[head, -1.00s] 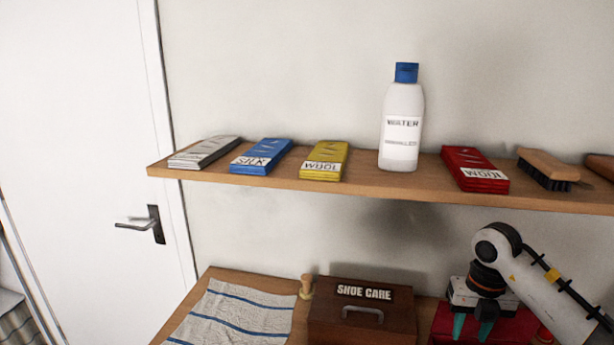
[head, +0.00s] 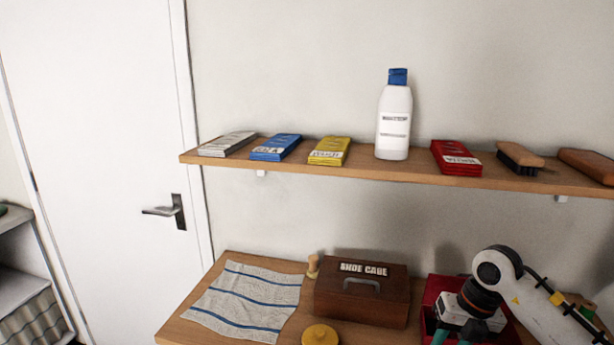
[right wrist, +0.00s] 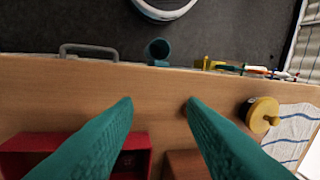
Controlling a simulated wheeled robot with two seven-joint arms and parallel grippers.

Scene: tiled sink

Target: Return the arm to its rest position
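My right arm (head: 535,305) comes in at the lower right of the head view. Its right gripper (head: 457,334) points down over the red open box (head: 437,287), with the fingertips cut off by the frame's bottom edge. In the right wrist view the two teal fingers of the right gripper (right wrist: 160,103) are spread apart with nothing between them, above the wooden tabletop (right wrist: 160,88). The red box shows there at the lower left (right wrist: 22,143). My left gripper is in neither view.
A brown shoe care box (head: 340,300), a striped cloth (head: 225,300) and a yellow round lid (head: 320,335) are on the table. A door (head: 100,120) stands left.

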